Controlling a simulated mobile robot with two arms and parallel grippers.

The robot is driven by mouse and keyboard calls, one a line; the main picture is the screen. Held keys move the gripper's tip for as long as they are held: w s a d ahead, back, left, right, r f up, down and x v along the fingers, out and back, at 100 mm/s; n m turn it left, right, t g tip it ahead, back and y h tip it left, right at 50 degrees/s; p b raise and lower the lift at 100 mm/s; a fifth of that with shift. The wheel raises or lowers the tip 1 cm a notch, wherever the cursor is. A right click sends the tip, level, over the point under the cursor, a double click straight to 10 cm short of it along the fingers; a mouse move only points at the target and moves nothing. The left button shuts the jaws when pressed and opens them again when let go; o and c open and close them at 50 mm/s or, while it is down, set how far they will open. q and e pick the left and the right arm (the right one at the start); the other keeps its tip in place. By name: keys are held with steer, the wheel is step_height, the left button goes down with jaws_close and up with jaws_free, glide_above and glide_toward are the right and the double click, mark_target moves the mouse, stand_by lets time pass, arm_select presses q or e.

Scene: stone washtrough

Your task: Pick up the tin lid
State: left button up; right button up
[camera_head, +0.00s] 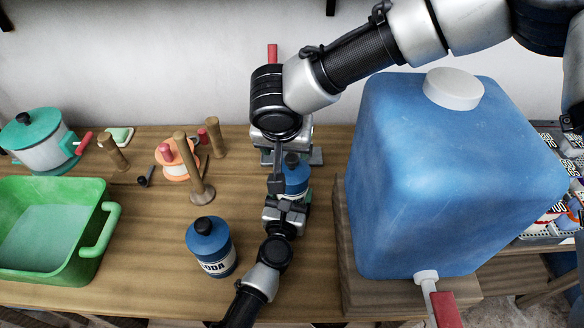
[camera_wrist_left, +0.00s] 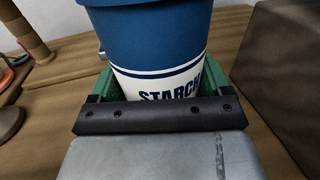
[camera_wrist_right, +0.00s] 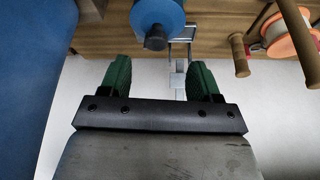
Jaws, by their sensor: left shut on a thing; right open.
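The blue tin marked STARCH (camera_wrist_left: 160,80) stands on the wooden table, partly hidden in the head view behind my grippers. Its blue lid (camera_head: 297,178) has a dark knob and sits on the tin; the lid also shows in the right wrist view (camera_wrist_right: 172,14). My left gripper (camera_head: 287,205) is shut around the tin's lower body, with green pads on both sides (camera_wrist_left: 156,82). My right gripper (camera_wrist_right: 159,78) is open and empty. The lid and knob lie just beyond its fingertips, apart from them. A second blue-lidded tin, marked SODA (camera_head: 211,247), stands to the left.
A large blue water container (camera_head: 440,190) stands close on the right, on a wooden block (camera_head: 400,297). Wooden pegs (camera_head: 194,170), a green tub (camera_head: 100,200) and a teal-lidded pot (camera_head: 42,150) are on the left. A metal fixture (camera_wrist_right: 180,50) is behind the tin.

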mark_target(292, 159)
steer(key=x, duration=0.3)
steer(key=shift+r, duration=0.1)
steer(key=x, duration=0.5)
steer(key=shift+d, duration=0.25)
steer(key=c, duration=1)
step_height(292, 159, up, 10)
steer(key=shift+f, duration=0.1)
